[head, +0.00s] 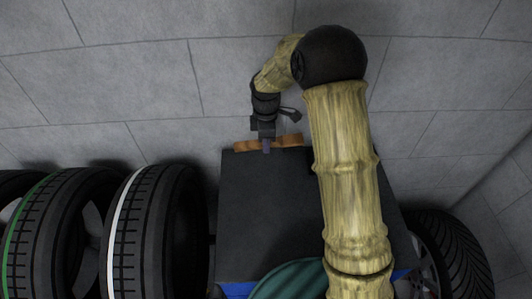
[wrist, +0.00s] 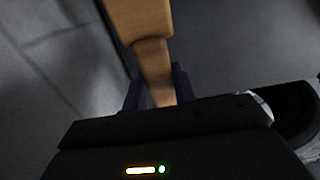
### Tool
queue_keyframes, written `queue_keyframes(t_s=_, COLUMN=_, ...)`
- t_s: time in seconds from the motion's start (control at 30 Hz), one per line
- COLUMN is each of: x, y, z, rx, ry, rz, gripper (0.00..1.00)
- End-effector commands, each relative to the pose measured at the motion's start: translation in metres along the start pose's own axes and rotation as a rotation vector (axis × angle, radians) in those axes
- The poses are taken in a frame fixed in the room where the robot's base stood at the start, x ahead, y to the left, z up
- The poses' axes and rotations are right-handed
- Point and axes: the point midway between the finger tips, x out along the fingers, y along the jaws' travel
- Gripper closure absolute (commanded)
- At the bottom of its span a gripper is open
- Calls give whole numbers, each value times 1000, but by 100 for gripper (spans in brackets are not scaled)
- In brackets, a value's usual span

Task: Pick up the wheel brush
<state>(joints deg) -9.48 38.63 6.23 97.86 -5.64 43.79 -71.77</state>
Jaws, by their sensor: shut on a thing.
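The wheel brush (head: 288,140) is a brown, wooden-looking piece at the far edge of a dark flat-topped block (head: 262,190) in the head view. In the wrist view its wooden handle (wrist: 145,25) runs from the top edge down between the fingers. My gripper (head: 266,146) is shut on it, with a purple finger on each side of the wood in the wrist view (wrist: 158,88). The gripper body hides the lower end of the brush there. I cannot tell whether the brush touches the block. No bristles can be made out.
Several upright tires (head: 160,235) stand in a row to the left of the block. Another wheel (head: 452,255) is at the lower right. A green round thing (head: 290,281) and a blue part (head: 236,290) show at the block's near side. Beyond the block is bare grey tiled surface.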

Motion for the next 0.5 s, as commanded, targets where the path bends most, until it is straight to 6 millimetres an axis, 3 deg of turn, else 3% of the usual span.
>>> queue_keyframes(t_s=0.13, x=-11, y=0, z=0, rx=0, ry=0, rz=0, gripper=100)
queue_keyframes(t_s=0.5, x=-12, y=0, z=0, rx=0, ry=0, rz=0, gripper=100)
